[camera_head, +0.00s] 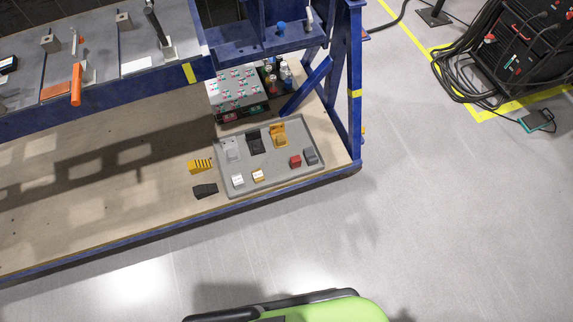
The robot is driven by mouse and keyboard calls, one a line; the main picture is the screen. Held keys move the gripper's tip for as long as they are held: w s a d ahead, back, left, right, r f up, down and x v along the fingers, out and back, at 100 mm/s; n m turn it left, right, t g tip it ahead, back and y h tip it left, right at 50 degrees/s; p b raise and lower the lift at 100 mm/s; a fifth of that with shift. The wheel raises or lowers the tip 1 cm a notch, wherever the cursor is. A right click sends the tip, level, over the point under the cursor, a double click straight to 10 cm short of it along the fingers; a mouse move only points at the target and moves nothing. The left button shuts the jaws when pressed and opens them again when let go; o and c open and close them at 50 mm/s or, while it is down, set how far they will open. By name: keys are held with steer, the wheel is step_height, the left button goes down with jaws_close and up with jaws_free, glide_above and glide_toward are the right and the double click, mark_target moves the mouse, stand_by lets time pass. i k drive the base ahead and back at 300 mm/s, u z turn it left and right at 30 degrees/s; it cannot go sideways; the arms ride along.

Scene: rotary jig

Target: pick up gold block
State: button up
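A gold-orange piece (279,138) stands near the back right of a grey tray (226,191) on the wooden lower shelf of the blue bench. It looks like a raised part with a lower part in front. A smaller block (258,175) with a pale top and gold-yellow sides sits near the tray's front edge. I cannot tell which of these is the gold block. Both are uncovered from this view. My gripper is not in view.
The tray also holds white (237,180), grey (231,149), black (254,142), red (295,160) and dark grey (311,156) pieces. A yellow-black striped piece (200,165) and a black piece (205,190) lie left of it. A blue frame post (355,90) stands at right.

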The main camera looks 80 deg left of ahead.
mark_target(257, 174)
steer(key=u, duration=0.2)
steer(key=i, duration=0.2)
steer(key=u, duration=5.35)
steer(key=i, duration=0.1)
steer(key=z, duration=2.75)
steer(key=k, duration=0.15)
steer(key=z, duration=4.55)
steer(key=k, duration=1)
steer(key=z, duration=5.7)
